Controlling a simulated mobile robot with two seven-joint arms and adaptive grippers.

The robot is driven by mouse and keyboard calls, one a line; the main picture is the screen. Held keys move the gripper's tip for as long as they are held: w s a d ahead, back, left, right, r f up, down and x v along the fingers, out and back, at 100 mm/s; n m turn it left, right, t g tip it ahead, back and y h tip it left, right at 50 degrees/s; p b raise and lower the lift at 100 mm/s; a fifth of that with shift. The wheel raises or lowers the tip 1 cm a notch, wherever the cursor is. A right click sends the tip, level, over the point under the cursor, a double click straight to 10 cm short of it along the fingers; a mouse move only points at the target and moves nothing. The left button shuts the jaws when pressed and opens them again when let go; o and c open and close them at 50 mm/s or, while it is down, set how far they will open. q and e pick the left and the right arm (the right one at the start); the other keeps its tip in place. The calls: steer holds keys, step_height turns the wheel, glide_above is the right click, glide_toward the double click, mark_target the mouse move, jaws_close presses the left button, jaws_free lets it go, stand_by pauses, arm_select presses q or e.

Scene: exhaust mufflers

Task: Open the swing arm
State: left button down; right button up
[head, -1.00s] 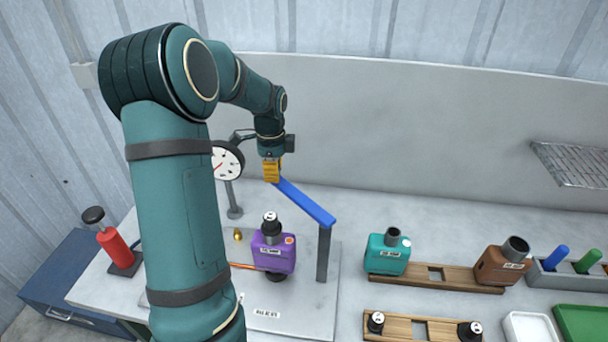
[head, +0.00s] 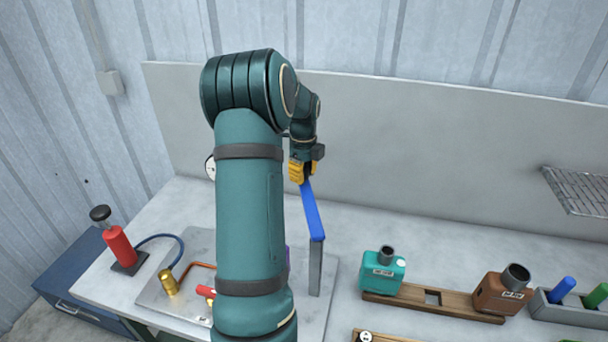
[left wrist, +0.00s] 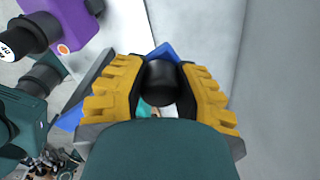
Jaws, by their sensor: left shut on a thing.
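The swing arm is a blue bar (head: 313,212) on top of a grey upright post (head: 316,268). It runs from the post toward the back wall, its free end slightly left. My left gripper (head: 300,172), with yellow fingers, is at that free end. In the left wrist view its fingers (left wrist: 162,72) are shut around a black round knob (left wrist: 162,88) on the blue bar (left wrist: 161,50). The purple muffler (left wrist: 66,18) stands beside the post; in the head view my arm hides nearly all of it. My right gripper is not in view.
A teal muffler (head: 382,272) and a brown muffler (head: 502,292) stand on a wooden rack (head: 434,306) to the right. A red pump (head: 118,246) with a hose is at the left. The back wall panel (head: 430,150) is close behind my gripper.

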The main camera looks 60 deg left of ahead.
arm_select(q)
steer(key=shift+w+d+m, duration=0.35)
steer(key=shift+w+m, duration=0.15)
steer(key=shift+w, duration=0.15)
steer(key=c, duration=0.6)
jaws_free()
steer(key=shift+c, duration=0.2)
step_height(320, 180, up, 12)
steer(key=shift+f, duration=0.1)
